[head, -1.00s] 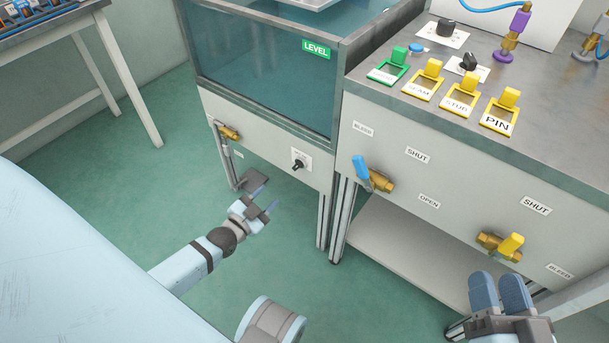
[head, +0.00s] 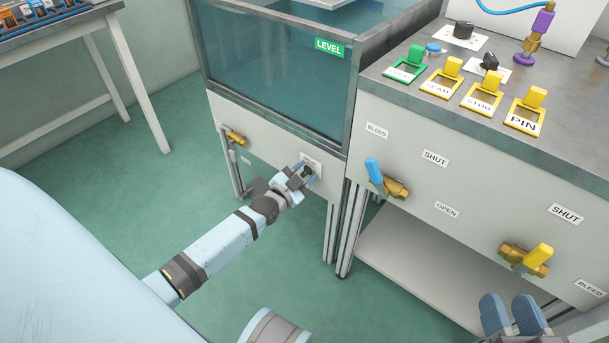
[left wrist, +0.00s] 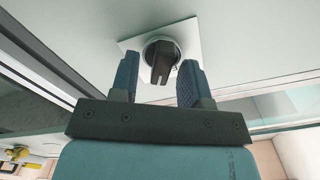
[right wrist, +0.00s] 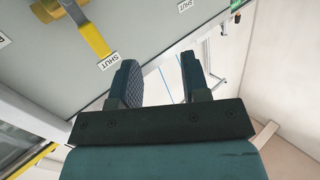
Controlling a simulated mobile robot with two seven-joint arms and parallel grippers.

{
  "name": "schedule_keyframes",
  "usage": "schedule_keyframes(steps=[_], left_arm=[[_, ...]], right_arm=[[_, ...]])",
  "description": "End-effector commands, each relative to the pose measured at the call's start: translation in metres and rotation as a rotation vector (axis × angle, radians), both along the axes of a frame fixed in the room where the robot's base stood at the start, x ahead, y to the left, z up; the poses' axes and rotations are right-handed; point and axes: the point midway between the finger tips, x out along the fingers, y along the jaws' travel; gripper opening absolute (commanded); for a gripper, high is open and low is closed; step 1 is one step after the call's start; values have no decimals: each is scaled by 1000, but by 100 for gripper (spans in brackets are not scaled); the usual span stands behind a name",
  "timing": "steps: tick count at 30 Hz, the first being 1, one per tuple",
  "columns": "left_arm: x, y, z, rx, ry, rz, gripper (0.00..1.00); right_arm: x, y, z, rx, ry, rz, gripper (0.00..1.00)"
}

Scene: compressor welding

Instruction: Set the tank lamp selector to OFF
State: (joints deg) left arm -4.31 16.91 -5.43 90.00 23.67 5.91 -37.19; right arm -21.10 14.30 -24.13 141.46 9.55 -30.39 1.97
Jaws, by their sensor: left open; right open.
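The tank lamp selector (left wrist: 162,60) is a black rotary knob on a white plate on the tank stand's front panel. In the left wrist view it sits between the two fingers of my left gripper (left wrist: 158,82), with a gap on each side. In the head view my left gripper (head: 305,172) is at the panel below the tank and covers most of the knob and plate. The plate's lettering cannot be read. My right gripper (head: 510,312) is open and empty in front of the bench's lower right; it also shows in the right wrist view (right wrist: 160,85).
The water tank (head: 270,60) with a green LEVEL label stands above the panel. A brass valve (head: 235,138) is left of the selector. To the right, the bench front carries a blue-handled valve (head: 390,185) and a yellow-handled valve (head: 530,258). Open floor lies below left.

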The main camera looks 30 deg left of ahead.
Motion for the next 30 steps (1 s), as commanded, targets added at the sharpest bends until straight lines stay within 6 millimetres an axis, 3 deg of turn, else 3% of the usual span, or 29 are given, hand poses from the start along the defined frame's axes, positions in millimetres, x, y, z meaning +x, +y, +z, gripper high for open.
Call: schedule_keyframes(steps=[5, 10, 20, 27, 30], left_arm=[[0, 0, 0, 0, 0, 0, 43], [0, 0, 0, 0, 0, 0, 8], [0, 0, 2, -36, 3, 0, 8], [0, 1, 4, -167, 15, -1, 8], [0, 2, 5, -250, 21, 0, 8]], right_arm=[[0, 0, 1, 0, -1, 0, 43], [0, 0, 1, 0, -1, 0, 43], [-1, 1, 5, 7, 11, 4, 43], [-8, 5, 6, 55, 91, 0, 43], [-8, 5, 18, 81, 51, -16, 43]])
